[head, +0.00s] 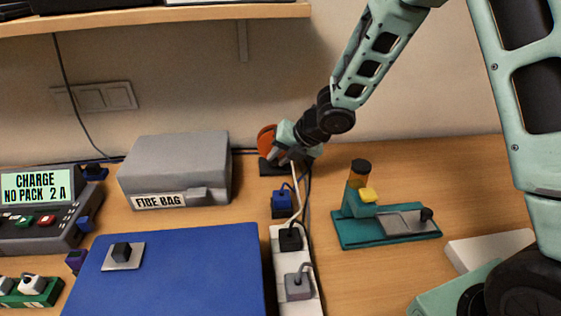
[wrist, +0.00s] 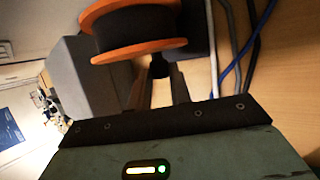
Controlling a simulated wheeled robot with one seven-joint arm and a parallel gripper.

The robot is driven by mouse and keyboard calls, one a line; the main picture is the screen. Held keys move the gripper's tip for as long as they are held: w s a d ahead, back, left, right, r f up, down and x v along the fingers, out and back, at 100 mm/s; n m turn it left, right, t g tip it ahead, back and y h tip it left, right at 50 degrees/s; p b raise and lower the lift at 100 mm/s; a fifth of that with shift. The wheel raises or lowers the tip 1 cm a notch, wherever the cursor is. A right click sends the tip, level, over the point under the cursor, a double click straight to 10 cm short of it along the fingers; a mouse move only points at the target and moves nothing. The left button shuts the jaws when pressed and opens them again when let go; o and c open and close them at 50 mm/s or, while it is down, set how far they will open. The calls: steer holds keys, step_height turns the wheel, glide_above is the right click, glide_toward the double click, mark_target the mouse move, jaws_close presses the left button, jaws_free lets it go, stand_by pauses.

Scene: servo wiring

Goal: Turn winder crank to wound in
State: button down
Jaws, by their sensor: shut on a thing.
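The winder is an orange spool (head: 266,139) on a dark base at the back of the desk, against the wall. In the wrist view its orange flanges (wrist: 140,52) and dark wound middle (wrist: 135,28) fill the top. My gripper (head: 281,158) is at the winder, and in the head view it covers most of the spool and the crank. In the wrist view my gripper (wrist: 158,82) has its two fingers on either side of the dark crank knob (wrist: 158,67), just below the spool, shut on it. The rest of the crank is hidden.
A grey fire bag box (head: 175,165) stands left of the winder. A white power strip (head: 283,260) with plugs and cables runs in front. A teal fixture (head: 385,228) stands to the right. A shelf (head: 160,18) hangs above left. Bare desk lies between winder and fixture.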

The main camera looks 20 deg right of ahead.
steer(key=shift+a+f+t+y+b, duration=0.15)
steer(key=shift+t+y+b, duration=0.15)
steer(key=shift+y+b, duration=0.6)
steer(key=c, duration=1.3)
jaws_free()
steer(key=p+v, duration=0.2)
steer(key=v, duration=1.5)
steer(key=shift+s+d+p, duration=0.1)
steer(key=shift+d+p, duration=0.2)
steer(key=shift+d, duration=0.05)
steer(key=shift+m, duration=0.3)
